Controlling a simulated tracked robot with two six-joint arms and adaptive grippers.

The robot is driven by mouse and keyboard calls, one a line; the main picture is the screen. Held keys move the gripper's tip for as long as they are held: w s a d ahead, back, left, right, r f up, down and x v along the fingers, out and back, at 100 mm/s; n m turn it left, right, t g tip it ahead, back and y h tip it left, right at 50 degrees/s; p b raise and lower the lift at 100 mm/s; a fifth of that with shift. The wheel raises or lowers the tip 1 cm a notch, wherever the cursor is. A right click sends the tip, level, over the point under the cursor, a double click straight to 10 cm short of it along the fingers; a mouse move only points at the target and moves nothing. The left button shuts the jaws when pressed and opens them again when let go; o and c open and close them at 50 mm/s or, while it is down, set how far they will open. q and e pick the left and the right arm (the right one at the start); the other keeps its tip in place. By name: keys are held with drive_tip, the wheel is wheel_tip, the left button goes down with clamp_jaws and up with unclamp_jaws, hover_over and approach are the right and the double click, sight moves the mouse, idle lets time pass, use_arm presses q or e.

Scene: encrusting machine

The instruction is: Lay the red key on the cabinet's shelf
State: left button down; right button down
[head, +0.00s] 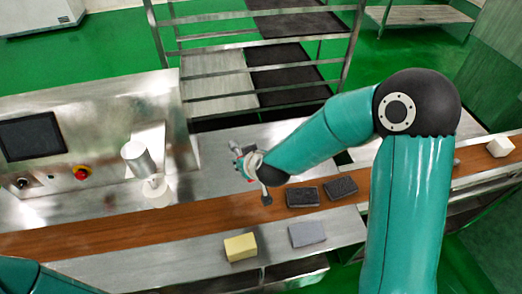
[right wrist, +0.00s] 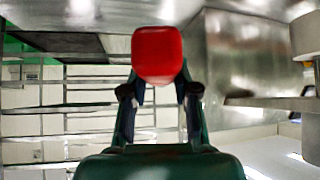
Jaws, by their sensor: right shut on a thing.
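My right gripper (head: 247,163) reaches in over the brown conveyor, near the steel surface behind it. In the right wrist view it (right wrist: 158,92) is shut on the red key (right wrist: 157,55), which shows as a rounded red block between the fingertips. In the head view the key is too small to make out clearly. My left gripper is out of view; only a teal part of my left arm shows at the bottom left. No closed cabinet is clearly seen; an open metal rack (head: 262,43) with several shelves stands at the back.
The brown belt (head: 150,228) carries two dark blocks (head: 303,197) (head: 341,188). A yellow block (head: 240,247) and a grey block (head: 307,234) lie on the front ledge. The machine panel, with a red stop button (head: 82,173) and white nozzle (head: 138,158), stands left. A white block (head: 500,146) is far right.

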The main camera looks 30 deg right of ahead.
drive_tip(key=shift+s+d+r, duration=0.1)
drive_tip(key=shift+d, duration=0.1)
drive_tip(key=shift+d, duration=0.15)
drive_tip(key=w+d+r+m+h, duration=0.2)
drive_tip(key=w+d+m, duration=0.1)
drive_tip(key=w+d, duration=0.55)
drive_tip(key=f+b, duration=0.2)
drive_tip(key=f, duration=0.3)
drive_tip(key=f+b, duration=0.1)
drive_tip(key=f, duration=0.3)
drive_tip(key=f+b, duration=0.2)
drive_tip(key=f, duration=0.3)
drive_tip(key=shift+w+a+f+b, duration=0.2)
drive_tip(key=shift+a+f+b, duration=0.1)
drive_tip(key=shift+b, duration=0.05)
drive_tip(key=shift+f, duration=2.4)
